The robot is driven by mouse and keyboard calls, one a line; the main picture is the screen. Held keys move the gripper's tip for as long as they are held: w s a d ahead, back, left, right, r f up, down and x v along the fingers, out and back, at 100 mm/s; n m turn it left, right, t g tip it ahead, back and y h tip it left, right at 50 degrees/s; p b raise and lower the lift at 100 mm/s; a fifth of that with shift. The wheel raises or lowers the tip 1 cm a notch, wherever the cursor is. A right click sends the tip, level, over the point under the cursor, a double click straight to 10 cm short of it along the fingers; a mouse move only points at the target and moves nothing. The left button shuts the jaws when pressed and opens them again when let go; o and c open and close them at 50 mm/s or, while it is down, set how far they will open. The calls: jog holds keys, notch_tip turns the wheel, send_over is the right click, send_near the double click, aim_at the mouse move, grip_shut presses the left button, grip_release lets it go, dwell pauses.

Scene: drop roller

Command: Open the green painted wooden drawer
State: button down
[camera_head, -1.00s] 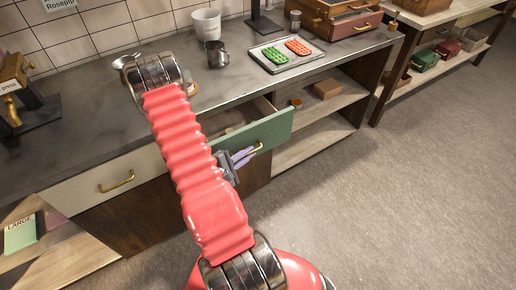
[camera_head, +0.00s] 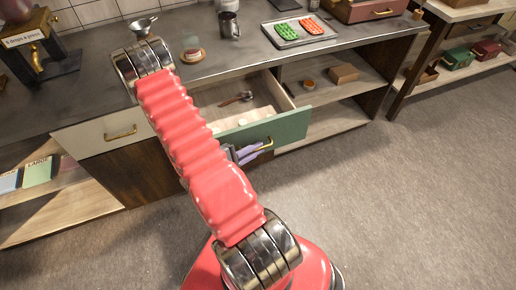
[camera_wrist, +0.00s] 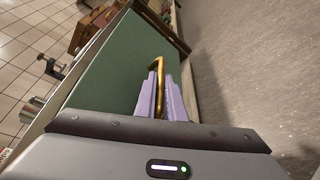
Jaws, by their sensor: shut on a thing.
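The green drawer (camera_head: 281,130) stands pulled out from under the counter, with its inside showing in the head view. A dark-handled utensil (camera_head: 238,98) and small pale round things lie inside it. Its green front (camera_wrist: 110,75) fills much of the wrist view. Its brass handle (camera_wrist: 159,70) sits between the lilac fingers of my gripper (camera_wrist: 161,95), which is shut on it. In the head view my gripper (camera_head: 249,153) is at the handle, partly hidden behind my red arm.
A cream drawer (camera_head: 105,133) is shut to the left. The counter above holds a tray (camera_head: 299,31) with green and red molds, a metal mug (camera_head: 229,25) and a funnel (camera_head: 143,26). Open shelves (camera_head: 335,118) stand to the right. The floor (camera_head: 420,190) in front is clear.

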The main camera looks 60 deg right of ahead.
jog(key=shift+s, duration=0.2)
jog(key=c, duration=2.1)
grip_release()
jog(key=shift+v, duration=0.75)
jog(key=v, duration=1.2)
jog(key=shift+w+a+f, duration=0.1)
jog(key=shift+a, duration=0.05)
jog(key=shift+n, duration=0.3)
